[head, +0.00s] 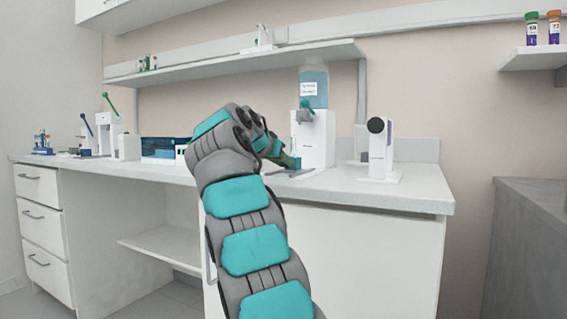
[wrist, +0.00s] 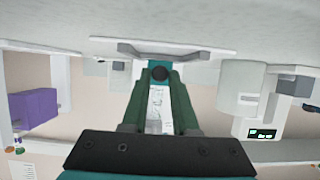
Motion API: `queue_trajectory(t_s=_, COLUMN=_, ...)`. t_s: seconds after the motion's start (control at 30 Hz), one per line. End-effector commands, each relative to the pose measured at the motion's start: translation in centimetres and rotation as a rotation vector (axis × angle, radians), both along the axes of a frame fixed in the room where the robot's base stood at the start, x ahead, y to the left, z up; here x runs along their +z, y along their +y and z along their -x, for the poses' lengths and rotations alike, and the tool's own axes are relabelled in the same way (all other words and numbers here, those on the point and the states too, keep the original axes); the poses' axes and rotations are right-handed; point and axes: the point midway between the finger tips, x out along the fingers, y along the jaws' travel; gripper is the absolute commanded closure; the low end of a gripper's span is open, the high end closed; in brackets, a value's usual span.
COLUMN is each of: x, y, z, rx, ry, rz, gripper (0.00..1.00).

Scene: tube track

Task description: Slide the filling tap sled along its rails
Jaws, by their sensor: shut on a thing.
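The filling station is a white block (head: 317,140) on the counter with a blue liquid bottle (head: 313,86) on top and a grey tap with a green lever (head: 306,108) at its front. Low grey rails (head: 301,173) lie at its foot. My gripper (head: 291,161) is low beside the block, just above the counter. In the wrist view the green fingers of my gripper (wrist: 157,85) close around a small part with a round black end (wrist: 159,73), which seems to belong to the tap sled. My arm and fingers hide most of the sled.
A white device with a dark round face (head: 381,146) stands to the right on the counter (head: 425,195). A blue rack (head: 162,148) and white stands with levers (head: 108,130) are to the left. A shelf (head: 240,63) hangs above.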

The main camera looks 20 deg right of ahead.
Motion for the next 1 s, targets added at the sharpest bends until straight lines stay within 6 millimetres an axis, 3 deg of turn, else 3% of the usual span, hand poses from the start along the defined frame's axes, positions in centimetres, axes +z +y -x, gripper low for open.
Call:
queue_trajectory(t_s=0.13, x=0.01, y=0.03, z=-0.01, rx=0.001, ry=0.000, rz=0.000, gripper=1.00)
queue_trajectory(t_s=1.0, x=0.01, y=0.08, z=-0.03, rx=0.001, ry=0.000, rz=0.000, gripper=1.00)
